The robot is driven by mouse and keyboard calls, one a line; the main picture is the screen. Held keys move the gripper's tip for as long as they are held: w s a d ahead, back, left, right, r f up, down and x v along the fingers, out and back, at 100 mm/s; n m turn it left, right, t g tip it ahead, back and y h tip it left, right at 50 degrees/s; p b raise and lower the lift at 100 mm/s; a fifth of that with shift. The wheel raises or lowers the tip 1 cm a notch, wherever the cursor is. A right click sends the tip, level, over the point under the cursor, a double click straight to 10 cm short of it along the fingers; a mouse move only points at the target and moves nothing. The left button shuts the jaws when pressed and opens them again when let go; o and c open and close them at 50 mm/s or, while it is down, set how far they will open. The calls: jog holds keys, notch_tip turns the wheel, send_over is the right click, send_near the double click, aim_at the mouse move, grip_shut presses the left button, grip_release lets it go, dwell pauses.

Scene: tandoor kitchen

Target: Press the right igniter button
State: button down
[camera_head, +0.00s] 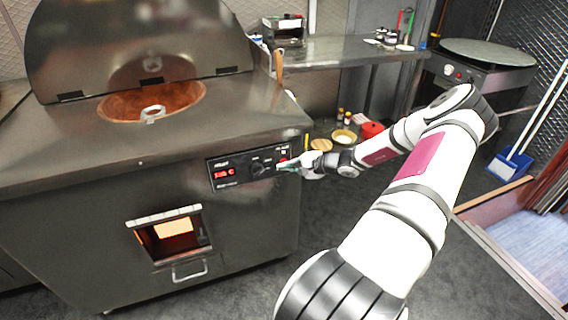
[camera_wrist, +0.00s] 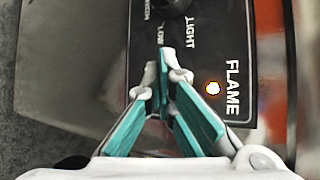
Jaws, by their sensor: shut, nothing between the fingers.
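The black control panel (camera_head: 228,173) is on the front of the steel tandoor, with a red lit display and a dark knob (camera_head: 258,168). My gripper (camera_head: 285,166) is at the panel's right end. In the wrist view, its fingertips (camera_wrist: 164,62) are shut together with nothing between them, over the panel (camera_wrist: 225,50) beside the LIGHT and LOW lettering. A glowing flame lamp (camera_wrist: 213,88) sits beside the word FLAME. The knob also shows at the top of the wrist view (camera_wrist: 178,5). I cannot make out the igniter button; the fingers may hide it. Contact with the panel cannot be told.
The tandoor's lid (camera_head: 140,45) stands open behind its round mouth (camera_head: 125,102). A lit opening (camera_head: 172,236) with a handle is lower on the front. A griddle unit (camera_head: 470,70) stands at the right back. A red pot (camera_head: 371,130) and bowl (camera_head: 343,137) are beyond my arm.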

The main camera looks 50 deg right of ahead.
jog(key=shift+s+a, duration=0.4)
jog(key=shift+s, duration=0.25)
jog(key=shift+s+a+p, duration=0.25)
jog(key=shift+s+a, duration=0.2)
jog(key=shift+s, duration=0.25)
jog(key=shift+s+a+p, duration=0.3)
jog(key=shift+s+a, duration=0.15)
jog(key=shift+s, duration=0.25)
jog(key=shift+s+a+p, duration=0.25)
jog(key=shift+s+a, duration=0.2)
jog(key=shift+s, duration=0.25)
